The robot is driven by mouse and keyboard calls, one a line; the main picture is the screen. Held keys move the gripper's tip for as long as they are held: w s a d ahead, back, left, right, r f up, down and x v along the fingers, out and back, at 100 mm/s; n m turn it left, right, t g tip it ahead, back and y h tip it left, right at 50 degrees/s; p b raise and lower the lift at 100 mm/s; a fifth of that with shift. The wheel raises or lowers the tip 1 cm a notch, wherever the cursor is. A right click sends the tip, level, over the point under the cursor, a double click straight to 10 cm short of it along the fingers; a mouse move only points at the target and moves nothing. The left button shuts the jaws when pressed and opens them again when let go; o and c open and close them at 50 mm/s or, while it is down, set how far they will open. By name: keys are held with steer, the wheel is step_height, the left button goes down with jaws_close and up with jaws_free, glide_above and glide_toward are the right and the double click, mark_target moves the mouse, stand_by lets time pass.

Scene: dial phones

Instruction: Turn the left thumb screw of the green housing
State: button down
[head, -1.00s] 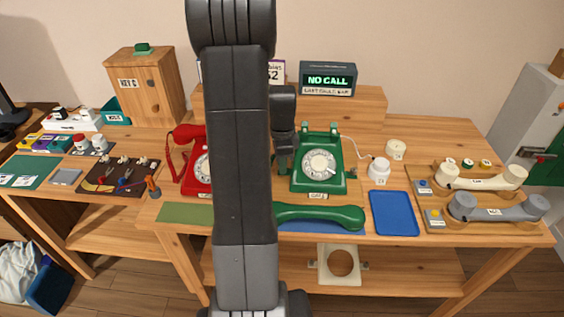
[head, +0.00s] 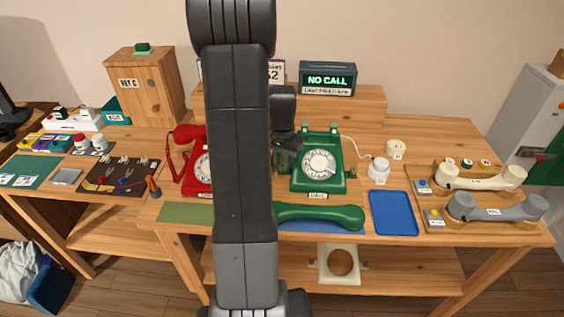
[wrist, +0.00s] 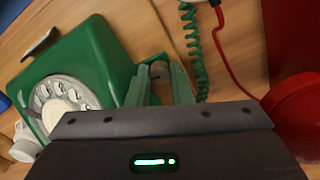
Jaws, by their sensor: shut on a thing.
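The green housing (head: 335,178) of the dial phone stands upright on the table, with its white dial (head: 318,163) facing front. In the wrist view the green housing (wrist: 92,52) is at the left, tilted in the picture, with its dial (wrist: 60,103). My gripper (head: 284,162) is at the left side of the housing.
A red phone (head: 196,172) stands close by on the left, partly behind my arm. The green handset (head: 335,217) lies in front of the housing. A green coiled cord (wrist: 192,45) runs near my fingers. A blue tray (head: 393,213) lies to the right.

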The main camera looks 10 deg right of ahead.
mark_target(282, 166)
steer(key=n, duration=0.4)
steer(key=shift+n, duration=0.3)
steer(key=n, duration=1)
steer(key=shift+n, duration=2.2)
steer(key=c, duration=1.3)
jaws_free()
step_height(282, 166, up, 14)
steer(key=shift+p, duration=0.45)
